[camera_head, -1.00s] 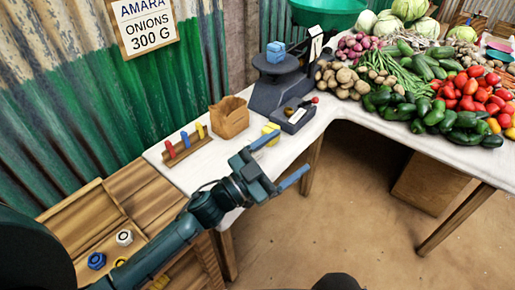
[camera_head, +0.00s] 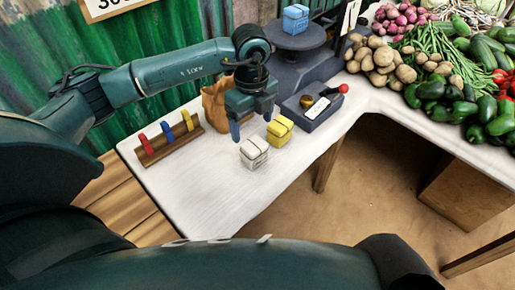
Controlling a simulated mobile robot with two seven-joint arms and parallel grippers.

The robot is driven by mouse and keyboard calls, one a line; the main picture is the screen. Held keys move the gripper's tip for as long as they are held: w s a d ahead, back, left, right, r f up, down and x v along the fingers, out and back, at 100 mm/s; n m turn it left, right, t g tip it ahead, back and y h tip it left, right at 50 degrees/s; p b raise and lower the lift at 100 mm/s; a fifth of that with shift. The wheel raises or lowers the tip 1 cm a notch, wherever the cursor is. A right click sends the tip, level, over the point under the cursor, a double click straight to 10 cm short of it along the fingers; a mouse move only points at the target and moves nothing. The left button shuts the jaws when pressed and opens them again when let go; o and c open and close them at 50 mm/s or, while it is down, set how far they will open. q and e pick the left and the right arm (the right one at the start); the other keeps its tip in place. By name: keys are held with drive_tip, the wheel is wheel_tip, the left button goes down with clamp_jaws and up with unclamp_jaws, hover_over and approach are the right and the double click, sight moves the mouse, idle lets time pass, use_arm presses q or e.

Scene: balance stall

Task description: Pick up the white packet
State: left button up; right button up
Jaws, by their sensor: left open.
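The white packet (camera_head: 254,153) stands on the white table (camera_head: 205,190) near its front edge. My left gripper (camera_head: 251,125) points down just above and behind the packet, its fingers apart and nothing between them. The packet looks clear of the fingers. A yellow packet (camera_head: 280,131) stands close by on the right of the white one. My right gripper does not show.
A brown paper bag (camera_head: 215,104) stands behind my left gripper. A rack with red, blue and yellow pegs (camera_head: 168,142) is at the left. A dark scale (camera_head: 297,55) bears a blue packet (camera_head: 296,19). A grey box with a red knob (camera_head: 313,110) and vegetables (camera_head: 437,70) lie right.

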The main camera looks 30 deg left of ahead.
sight(254, 144)
use_arm(q)
drive_tip(key=f, duration=1)
drive_tip(key=shift+s+d, duration=0.2)
drive_tip(key=shift+d, duration=0.1)
drive_tip(key=shift+c, duration=0.4)
drive_tip(key=c, duration=1.1)
